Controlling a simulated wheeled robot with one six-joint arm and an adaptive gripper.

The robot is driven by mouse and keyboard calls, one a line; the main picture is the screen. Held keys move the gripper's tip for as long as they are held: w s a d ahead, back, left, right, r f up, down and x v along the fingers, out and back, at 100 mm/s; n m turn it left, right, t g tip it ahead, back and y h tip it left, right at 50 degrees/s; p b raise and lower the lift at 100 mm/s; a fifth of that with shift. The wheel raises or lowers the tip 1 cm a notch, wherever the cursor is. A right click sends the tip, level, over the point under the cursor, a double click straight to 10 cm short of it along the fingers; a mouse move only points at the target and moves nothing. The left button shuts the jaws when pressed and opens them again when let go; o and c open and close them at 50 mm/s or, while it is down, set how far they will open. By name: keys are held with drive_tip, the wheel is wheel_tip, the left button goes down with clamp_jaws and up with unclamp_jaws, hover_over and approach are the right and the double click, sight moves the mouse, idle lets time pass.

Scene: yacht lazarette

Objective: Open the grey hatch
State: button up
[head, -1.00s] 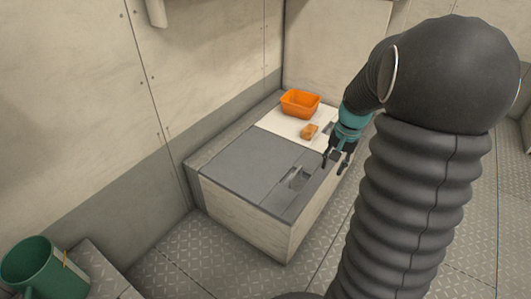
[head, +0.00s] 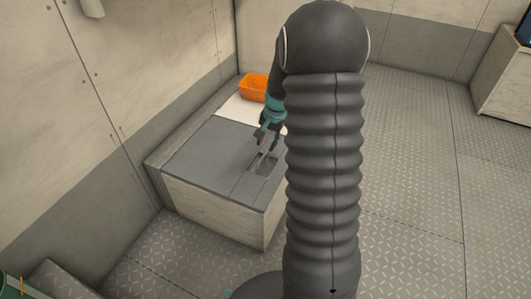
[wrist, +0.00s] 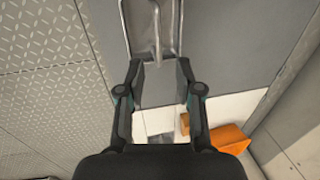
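The grey hatch (head: 205,152) is a flat lid on top of a pale low locker, and it lies closed. It also shows in the wrist view (wrist: 225,40). A recess with a metal handle (wrist: 155,30) is set in it near the right front edge, partly behind my arm in the head view (head: 266,166). My gripper (wrist: 160,66) points at the recess, its fingers spread apart with nothing between them. In the head view my gripper (head: 262,143) is just above the recess; whether it touches the lid I cannot tell.
An orange bin (head: 253,87) stands on the white panel (head: 243,108) behind the hatch. A small orange object (wrist: 185,122) sits beside the bin in the wrist view. A wall runs along the left. Open tread-plate floor (head: 410,190) lies to the right.

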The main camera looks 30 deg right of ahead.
sight(264, 155)
drive_tip(key=shift+w+a+f+b, duration=0.15)
drive_tip(key=shift+w+f+b, duration=0.05)
drive_tip(key=shift+f, duration=1.15)
drive_tip(key=shift+w+a+f+b, duration=0.1)
drive_tip(key=shift+w+f+b, duration=0.1)
drive_tip(key=shift+f, duration=1.15)
clamp_jaws()
drive_tip(key=shift+d, duration=0.1)
